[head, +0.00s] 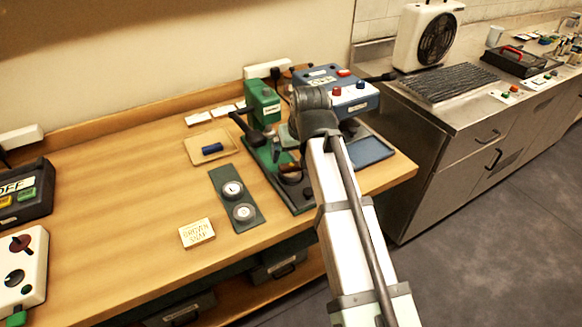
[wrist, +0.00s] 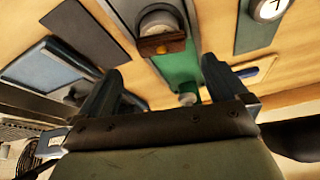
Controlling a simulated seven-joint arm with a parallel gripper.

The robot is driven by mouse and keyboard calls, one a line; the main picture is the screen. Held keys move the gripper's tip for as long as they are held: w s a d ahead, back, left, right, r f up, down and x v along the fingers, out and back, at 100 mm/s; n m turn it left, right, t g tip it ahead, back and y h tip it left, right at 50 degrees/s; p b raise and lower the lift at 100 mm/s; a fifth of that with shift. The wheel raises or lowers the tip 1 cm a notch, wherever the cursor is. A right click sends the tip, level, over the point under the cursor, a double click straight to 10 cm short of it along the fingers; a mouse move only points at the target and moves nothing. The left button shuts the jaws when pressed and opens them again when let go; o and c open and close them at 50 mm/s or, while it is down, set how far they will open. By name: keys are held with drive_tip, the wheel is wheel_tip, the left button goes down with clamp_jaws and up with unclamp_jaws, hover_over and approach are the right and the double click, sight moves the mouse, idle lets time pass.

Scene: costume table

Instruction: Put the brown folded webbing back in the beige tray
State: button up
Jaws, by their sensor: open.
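The brown folded webbing (wrist: 160,44), with a small orange-yellow spot, sits on a round grey post of the green press in the wrist view. In the head view a brown piece (head: 291,173) shows on the press, partly hidden by my arm. The beige tray (head: 191,150) lies on the table left of the press and holds a dark blue piece (head: 212,148). The tray also shows in the wrist view (wrist: 268,66), partly behind a finger. My gripper (wrist: 163,88) is open and empty over the press, with the webbing beyond the fingertips.
The green press (head: 264,103) stands beside my gripper, with a blue box (head: 335,86) behind it. A blue tray (head: 371,151) lies to the right. A panel with two dials (head: 237,198) and a card reading "BROWN SNAP" (head: 197,232) lie in front. The table's left middle is clear.

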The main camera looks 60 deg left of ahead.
sight(290, 163)
drive_tip(key=shift+x, duration=2.65)
drive_tip(key=shift+s, duration=0.2)
drive_tip(key=shift+c, duration=0.4)
drive_tip(key=c, duration=1.1)
drive_tip(key=shift+c, duration=0.2)
